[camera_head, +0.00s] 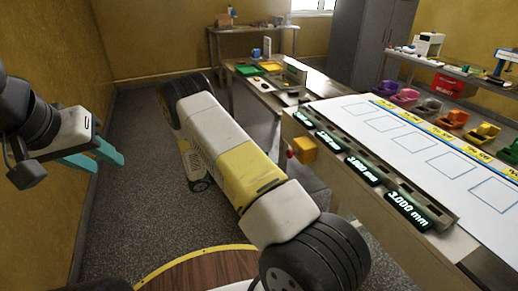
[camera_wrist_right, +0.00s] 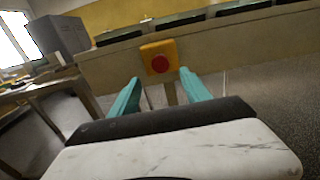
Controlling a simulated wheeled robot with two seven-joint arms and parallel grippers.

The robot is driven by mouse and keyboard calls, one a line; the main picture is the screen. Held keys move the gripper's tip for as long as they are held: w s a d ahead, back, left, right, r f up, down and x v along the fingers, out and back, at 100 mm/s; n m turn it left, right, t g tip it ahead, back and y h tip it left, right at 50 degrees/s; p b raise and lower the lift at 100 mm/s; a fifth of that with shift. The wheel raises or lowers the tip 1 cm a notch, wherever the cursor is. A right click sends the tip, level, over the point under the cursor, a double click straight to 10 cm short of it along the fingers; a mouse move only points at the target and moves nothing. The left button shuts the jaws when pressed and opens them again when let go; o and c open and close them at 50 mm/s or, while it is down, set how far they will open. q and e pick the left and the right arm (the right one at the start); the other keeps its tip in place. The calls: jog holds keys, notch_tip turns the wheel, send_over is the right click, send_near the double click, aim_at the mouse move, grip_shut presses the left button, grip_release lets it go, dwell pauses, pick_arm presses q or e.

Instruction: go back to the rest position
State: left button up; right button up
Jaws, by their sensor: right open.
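My left gripper (camera_head: 95,160) is at the left of the head view, with its two teal fingers apart and nothing between them. It hangs in free air near the yellow wall. My right arm crosses the middle of the head view, and its gripper cannot be made out there. In the right wrist view my right gripper (camera_wrist_right: 160,92) is open, with its teal fingers spread and empty. Beyond the fingers is a yellow box with a red button (camera_wrist_right: 160,62), which also shows in the head view (camera_head: 304,151) at the table's side.
A long table (camera_head: 350,200) with a white sheet, several displays and coloured bins stands at the right. A back table (camera_head: 232,72) holds green and orange trays. A grey cabinet (camera_head: 365,40) stands behind. The floor (camera_head: 130,200) between the left wall and my right arm is clear.

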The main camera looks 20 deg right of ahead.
jog(key=shift+r, duration=0.1)
jog(key=s+r+m+g+y, duration=0.5)
jog(key=s+r+m+y, duration=0.35)
jog(key=s+r, duration=0.2)
jog(key=s+a+r+m+t+y, duration=0.4)
jog(key=s+a+r+m+y, duration=0.1)
jog(key=s+a+r+y, duration=0.1)
jog(key=s+a+r+m+t+y, duration=0.5)
jog(key=s+r, duration=0.3)
jog(key=r, duration=0.3)
jog(key=shift+s+a+r+t+y, duration=0.25)
jog(key=shift+a+r+t+y, duration=0.05)
jog(key=shift+a+y, duration=0.05)
